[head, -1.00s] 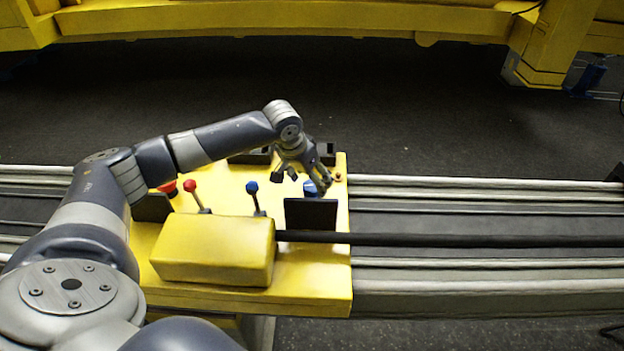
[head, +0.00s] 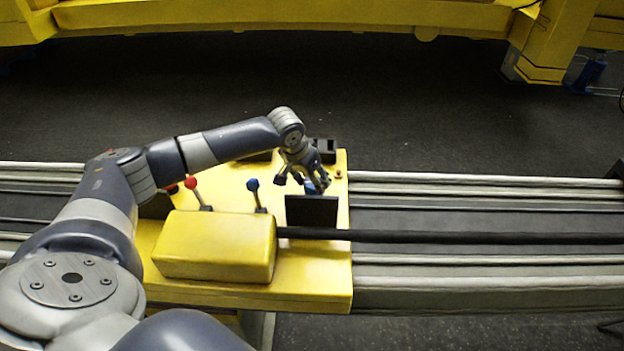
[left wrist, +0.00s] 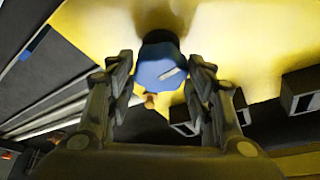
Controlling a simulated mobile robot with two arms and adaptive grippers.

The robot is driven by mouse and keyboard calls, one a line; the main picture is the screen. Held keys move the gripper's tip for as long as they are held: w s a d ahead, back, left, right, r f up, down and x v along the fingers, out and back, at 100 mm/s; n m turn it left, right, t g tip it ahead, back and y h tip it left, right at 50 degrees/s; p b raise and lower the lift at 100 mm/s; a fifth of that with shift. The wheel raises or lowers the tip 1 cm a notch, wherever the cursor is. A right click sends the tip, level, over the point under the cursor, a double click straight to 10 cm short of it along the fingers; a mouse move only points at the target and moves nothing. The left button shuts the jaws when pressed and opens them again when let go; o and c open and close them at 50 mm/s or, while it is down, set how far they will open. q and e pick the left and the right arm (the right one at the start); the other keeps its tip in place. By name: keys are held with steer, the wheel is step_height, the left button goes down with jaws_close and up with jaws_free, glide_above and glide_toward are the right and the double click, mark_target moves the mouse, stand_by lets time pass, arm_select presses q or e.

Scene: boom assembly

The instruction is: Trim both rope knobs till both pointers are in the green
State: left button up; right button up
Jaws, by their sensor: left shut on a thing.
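My left gripper (head: 313,184) is at the blue knob (head: 310,188) near the right end of the yellow panel (head: 215,188). In the left wrist view the fingers (left wrist: 161,82) are shut on the blue knob (left wrist: 160,66), one on each side. A pale mark shows on its face. A red knob (head: 172,188) at the panel's left is partly hidden by my arm. Dark boxes (head: 323,150) stand at the panel's far edge, and one also shows in the left wrist view (left wrist: 301,88). I cannot read any pointer or green zone. My right gripper is not in view.
A red-topped lever (head: 191,184) and a blue-topped lever (head: 253,187) stand behind a yellow block (head: 215,248). A dark upright plate (head: 312,210) stands just in front of the blue knob. A black rod (head: 450,238) runs right along the rails.

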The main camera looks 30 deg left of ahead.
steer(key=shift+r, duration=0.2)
